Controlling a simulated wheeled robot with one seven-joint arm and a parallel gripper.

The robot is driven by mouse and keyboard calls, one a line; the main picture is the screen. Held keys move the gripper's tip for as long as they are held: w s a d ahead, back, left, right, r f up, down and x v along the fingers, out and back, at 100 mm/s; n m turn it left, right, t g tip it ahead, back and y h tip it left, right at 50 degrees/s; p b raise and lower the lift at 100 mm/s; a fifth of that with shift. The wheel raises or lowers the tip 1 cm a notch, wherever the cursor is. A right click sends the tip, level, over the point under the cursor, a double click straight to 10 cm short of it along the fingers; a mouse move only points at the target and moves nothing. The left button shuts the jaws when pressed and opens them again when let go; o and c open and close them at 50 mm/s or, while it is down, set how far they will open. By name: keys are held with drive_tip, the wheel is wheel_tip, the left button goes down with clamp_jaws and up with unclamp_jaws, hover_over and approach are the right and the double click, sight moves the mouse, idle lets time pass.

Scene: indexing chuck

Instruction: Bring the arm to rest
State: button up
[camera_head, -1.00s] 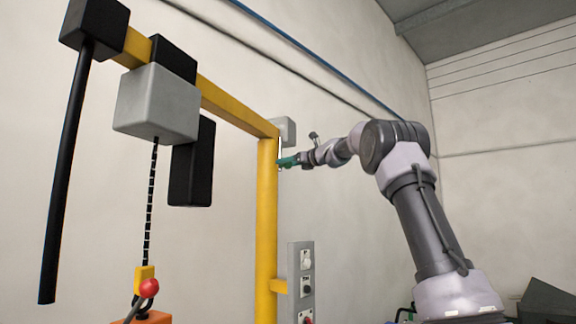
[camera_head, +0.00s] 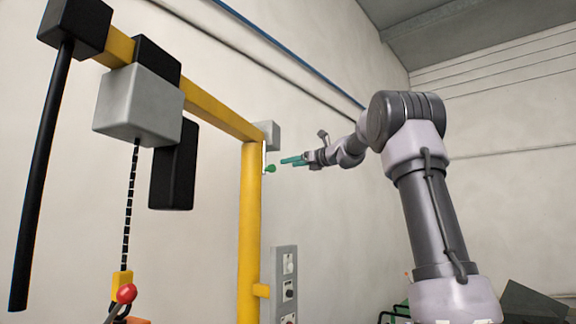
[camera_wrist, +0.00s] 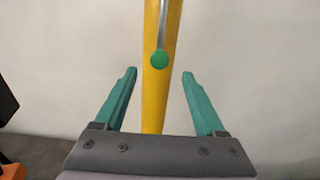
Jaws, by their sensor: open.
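My gripper (camera_head: 291,161) is at the end of my raised arm, pointing left toward the yellow post. In the wrist view my gripper (camera_wrist: 152,100) shows two green fingers spread wide with nothing between them. A grey lever with a green ball knob (camera_head: 270,169) hangs beside the top of the post. The knob (camera_wrist: 159,60) also shows in the wrist view, beyond the fingertips and in front of the post. In the head view a gap separates the knob from the fingers.
The yellow post (camera_head: 249,220) carries a yellow beam (camera_head: 215,103). A grey control panel (camera_head: 286,275) stands right of the post. Space around my forearm looks clear.

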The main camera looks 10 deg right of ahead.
idle(0.4)
drive_tip(key=s+a+f+n+g+h, duration=0.25)
drive_tip(key=s+f+n, duration=0.3)
drive_tip(key=s, duration=0.45)
drive_tip(key=s+a+f+n+g+h, duration=0.1)
drive_tip(key=s+a+f+n+g, duration=0.1)
drive_tip(key=s+a+f+n, duration=0.5)
drive_tip(key=s+d+f+n+g+h, duration=0.1)
drive_tip(key=s+d+f+n, duration=0.1)
drive_tip(key=s+f+n, duration=0.2)
drive_tip(key=s+d+f+n+g+h, duration=0.1)
drive_tip(key=s+d+f+n+h, duration=0.1)
drive_tip(key=s+f, duration=0.7)
drive_tip(key=s+d+f+n+g+h, duration=0.1)
drive_tip(key=s+f+n, duration=0.5)
drive_tip(key=s, duration=0.6)
drive_tip(key=d+f+h, duration=0.1)
drive_tip(key=d, duration=0.1)
drive_tip(key=shift+s+d+f, duration=0.3)
drive_tip(key=shift+s+d, duration=0.05)
drive_tip(key=shift+s, duration=0.05)
